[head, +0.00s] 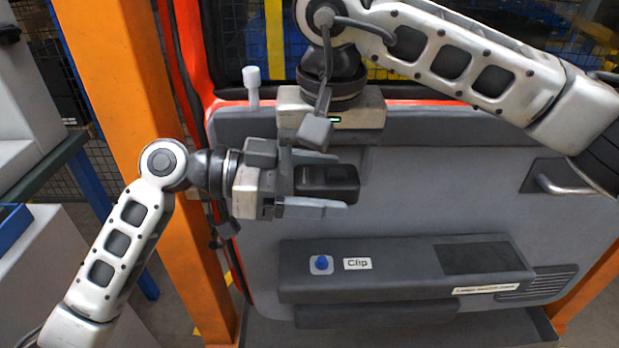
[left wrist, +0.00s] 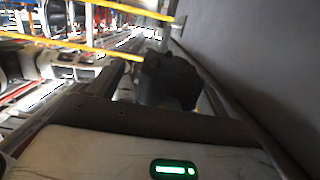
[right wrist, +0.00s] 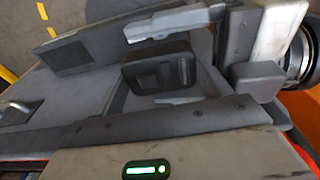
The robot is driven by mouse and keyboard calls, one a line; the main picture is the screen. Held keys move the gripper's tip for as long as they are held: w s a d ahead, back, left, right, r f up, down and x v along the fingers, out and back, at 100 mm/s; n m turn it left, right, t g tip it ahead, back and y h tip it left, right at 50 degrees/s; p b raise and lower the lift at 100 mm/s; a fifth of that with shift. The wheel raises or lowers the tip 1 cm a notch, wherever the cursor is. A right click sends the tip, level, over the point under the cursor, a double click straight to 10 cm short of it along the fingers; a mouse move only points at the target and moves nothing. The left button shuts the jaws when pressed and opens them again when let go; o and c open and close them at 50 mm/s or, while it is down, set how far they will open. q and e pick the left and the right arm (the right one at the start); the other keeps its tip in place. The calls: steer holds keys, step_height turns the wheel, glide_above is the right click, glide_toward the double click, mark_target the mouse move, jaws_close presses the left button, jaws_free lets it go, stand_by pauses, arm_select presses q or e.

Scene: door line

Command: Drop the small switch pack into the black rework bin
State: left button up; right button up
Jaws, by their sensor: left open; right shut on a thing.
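A black, block-shaped switch pack (head: 327,181) is held in front of the grey door panel. My right gripper (head: 325,165) reaches down from above and is shut on it. My left gripper (head: 318,183) comes in from the left, open, with its fingers above and below the pack. The pack also shows between the fingers in the left wrist view (left wrist: 168,82) and in the right wrist view (right wrist: 160,72). I cannot make out its label. I cannot make out a black rework bin in any view.
The door panel (head: 420,200) has an armrest ledge (head: 400,262) with a blue clip (head: 321,262), a "Clip" label and a dark recess (head: 485,258). A door handle (head: 565,185) is at right. An orange post (head: 115,70) and grey cabinets stand at left.

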arm_select(q)
steer(key=c, duration=1.1)
arm_select(e)
steer(key=o, duration=1.4)
steer(key=shift+o, duration=0.2)
arm_select(q)
steer(key=shift+d, duration=0.1)
arm_select(e)
steer(key=shift+a, duration=0.15)
